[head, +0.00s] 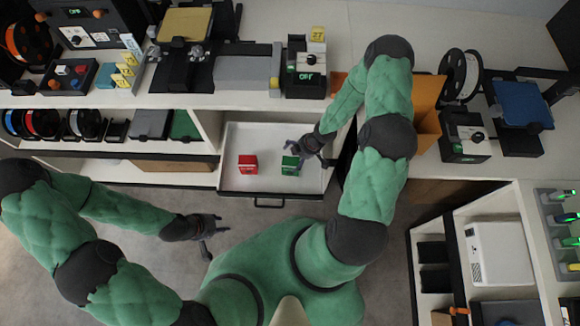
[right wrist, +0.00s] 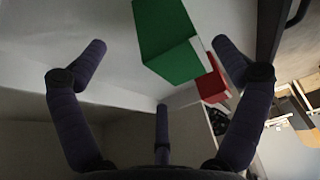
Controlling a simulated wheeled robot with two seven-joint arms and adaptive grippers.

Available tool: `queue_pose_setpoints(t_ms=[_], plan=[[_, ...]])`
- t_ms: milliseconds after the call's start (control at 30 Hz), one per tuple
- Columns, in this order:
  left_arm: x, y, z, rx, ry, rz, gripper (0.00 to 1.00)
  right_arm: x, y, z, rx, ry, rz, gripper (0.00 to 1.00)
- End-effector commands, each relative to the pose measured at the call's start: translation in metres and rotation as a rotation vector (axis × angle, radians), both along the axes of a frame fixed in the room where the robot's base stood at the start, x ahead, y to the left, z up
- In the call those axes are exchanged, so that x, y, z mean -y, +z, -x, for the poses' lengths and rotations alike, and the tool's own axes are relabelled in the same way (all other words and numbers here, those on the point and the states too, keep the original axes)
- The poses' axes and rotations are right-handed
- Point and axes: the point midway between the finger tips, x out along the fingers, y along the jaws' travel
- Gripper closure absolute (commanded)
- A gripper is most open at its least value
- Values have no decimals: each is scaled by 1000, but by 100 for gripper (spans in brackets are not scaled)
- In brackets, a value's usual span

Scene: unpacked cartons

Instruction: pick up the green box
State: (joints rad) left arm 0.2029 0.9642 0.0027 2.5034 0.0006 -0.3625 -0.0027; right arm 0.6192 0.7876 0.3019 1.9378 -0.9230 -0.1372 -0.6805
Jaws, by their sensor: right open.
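The green box (head: 290,165) stands in the open white drawer (head: 275,133), to the right of the red box (head: 248,165). My right gripper (head: 312,150) is over the drawer, just above and right of the green box in the head view. In the right wrist view the open, empty fingers of this gripper (right wrist: 155,65) spread below the green box (right wrist: 165,40), with the red box (right wrist: 213,82) behind it. I cannot tell whether a finger touches the green box. My left gripper (head: 215,232) is over the floor, below and left of the drawer; its finger state is unclear.
The drawer's walls and its dark front handle (head: 268,203) surround the boxes. The worktop above holds a machine with an OFF display (head: 306,78) and an orange panel (head: 428,100) beside my right arm. A shelf with spools (head: 85,123) stands left of the drawer.

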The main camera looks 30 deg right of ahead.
Motion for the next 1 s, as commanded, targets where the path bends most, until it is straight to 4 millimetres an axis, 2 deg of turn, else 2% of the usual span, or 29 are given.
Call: queue_pose_setpoints(t_ms=[167,500,867,1000], plan=[[0,-7,0,1,0,0,60,-3,-9,-1,1,0,1,3],[0,-33,0,1,0,0,60,-19,-46,-4,-1,0,-1,3],[0,-33,0,1,0,0,60,-21,-51,-6,0,-1,0,3],[0,-33,0,1,0,0,60,-21,-51,-6,0,-1,0,42]])
